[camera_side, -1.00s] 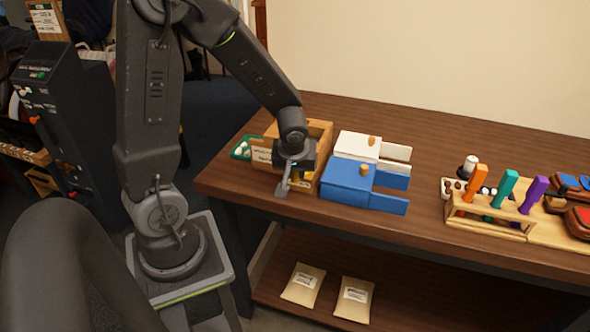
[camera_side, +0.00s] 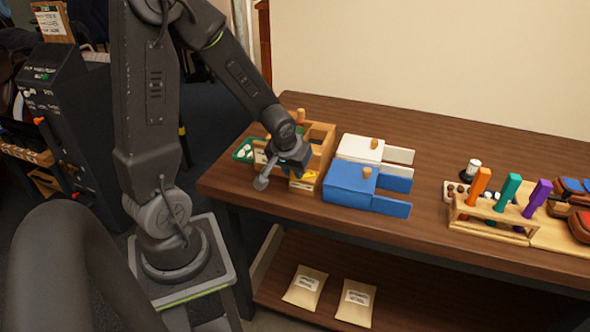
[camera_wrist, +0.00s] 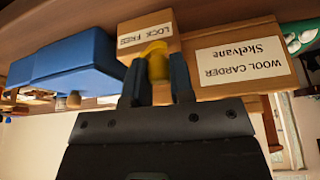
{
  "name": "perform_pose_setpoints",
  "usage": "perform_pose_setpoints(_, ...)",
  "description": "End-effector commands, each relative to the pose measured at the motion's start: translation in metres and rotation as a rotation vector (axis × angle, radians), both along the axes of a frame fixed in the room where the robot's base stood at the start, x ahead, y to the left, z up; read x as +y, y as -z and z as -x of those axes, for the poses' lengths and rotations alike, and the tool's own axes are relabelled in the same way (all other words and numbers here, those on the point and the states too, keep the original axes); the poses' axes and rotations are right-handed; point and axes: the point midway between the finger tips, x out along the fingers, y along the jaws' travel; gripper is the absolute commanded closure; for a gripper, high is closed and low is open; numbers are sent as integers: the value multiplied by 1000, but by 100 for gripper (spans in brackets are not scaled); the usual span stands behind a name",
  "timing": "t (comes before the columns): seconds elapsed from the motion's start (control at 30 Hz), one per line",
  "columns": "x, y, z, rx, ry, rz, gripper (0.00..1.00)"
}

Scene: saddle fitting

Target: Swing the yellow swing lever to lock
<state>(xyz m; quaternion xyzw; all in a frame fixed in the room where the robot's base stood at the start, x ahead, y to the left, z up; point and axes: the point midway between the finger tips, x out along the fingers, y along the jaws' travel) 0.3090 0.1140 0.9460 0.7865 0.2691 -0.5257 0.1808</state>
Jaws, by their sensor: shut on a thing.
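The wool carder is a wooden box (camera_side: 319,133) at the left end of the bench; its front label (camera_wrist: 241,62) shows in the wrist view. The yellow swing lever (camera_wrist: 157,64) stands between my fingers, in front of a small block labelled LOCK FREE (camera_wrist: 146,29). My gripper (camera_wrist: 160,78) is shut on the lever, one dark finger on each side. In the side view my gripper (camera_side: 297,168) is at the box's front, with a bit of yellow (camera_side: 306,176) beside it. The lever's lower part and pivot are hidden.
A blue box (camera_side: 348,186) and a white box (camera_side: 358,149) stand close to the right of the carder. A green tray (camera_side: 243,150) lies at its left. A rack of coloured handles (camera_side: 492,225) is farther right. Bare bench top lies between.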

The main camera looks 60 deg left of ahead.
Motion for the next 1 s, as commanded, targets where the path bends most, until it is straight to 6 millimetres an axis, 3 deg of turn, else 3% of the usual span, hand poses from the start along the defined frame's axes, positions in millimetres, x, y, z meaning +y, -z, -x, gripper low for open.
perform_pose_setpoints(0.37, 1, 0, 0, 0, 11, -2, 100)
perform_pose_setpoints(0.4, 1, 0, 0, 0, 11, -2, 75)
perform_pose_setpoints(0.63, 1, 0, 0, 0, 11, -2, 54)
perform_pose_setpoints(1.0, 0, -7, 2, -2, 10, -4, 54)
